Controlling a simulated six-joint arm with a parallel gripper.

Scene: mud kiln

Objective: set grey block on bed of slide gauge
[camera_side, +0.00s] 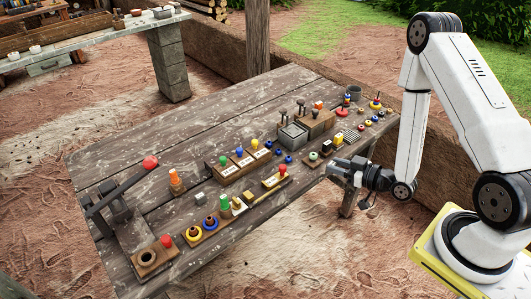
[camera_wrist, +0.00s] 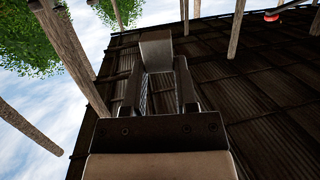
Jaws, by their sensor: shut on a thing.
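My gripper (camera_side: 339,170) is at the right front edge of the table, out to the side of the tabletop and pointing left. In the wrist view my gripper (camera_wrist: 160,66) is shut on a grey block (camera_wrist: 156,47), which sits between the fingertips and sticks out past them. In the side view the held block is too small to make out clearly. A wooden piece with a red knob and a yellow part, perhaps the slide gauge (camera_side: 275,181), lies near the front edge, left of my gripper. A small grey cube (camera_side: 200,198) lies further left.
The wooden table (camera_side: 130,160) holds a lever with a red ball (camera_side: 150,163), a rack of coloured knobs (camera_side: 239,160) and a grey box (camera_side: 292,137). Several small coloured parts crowd the right end. The back left of the tabletop is clear.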

